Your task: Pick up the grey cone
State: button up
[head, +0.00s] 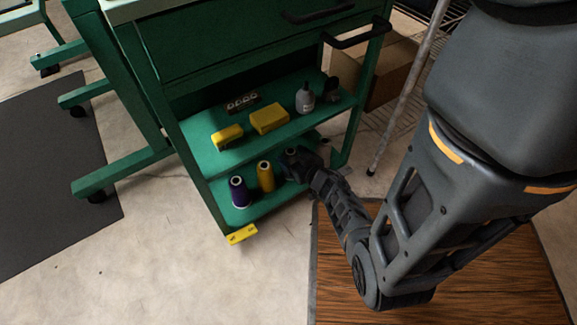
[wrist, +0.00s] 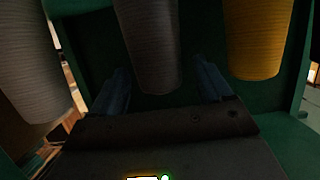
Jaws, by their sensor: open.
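In the wrist view a dark grey cone (wrist: 150,45) stands between the two fingers of my gripper (wrist: 162,85), with no clear sign of contact. A second greyish cone (wrist: 33,60) is outside the fingers at the left, and a yellow cone (wrist: 258,38) is outside at the right. In the head view my gripper (head: 299,165) reaches into the low shelf of the green cart and hides most of what stands there. The yellow cone (head: 265,176) is just left of it, and a purple cone (head: 239,192) is further left. My gripper is open.
The green cart's middle shelf (head: 205,158), holding yellow items (head: 269,118) and a grey bottle (head: 305,97), lies just above my gripper. A cardboard box (head: 395,75) and a pole (head: 408,90) stand right of the cart. Bare floor (head: 160,260) lies front left.

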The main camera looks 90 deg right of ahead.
aim_at(288, 152)
jog(key=b+x, duration=0.1)
jog(key=x, duration=0.2)
jog(key=shift+w+d, duration=0.15)
jog(key=shift+d, duration=0.1)
grip_shut()
dwell(0.5)
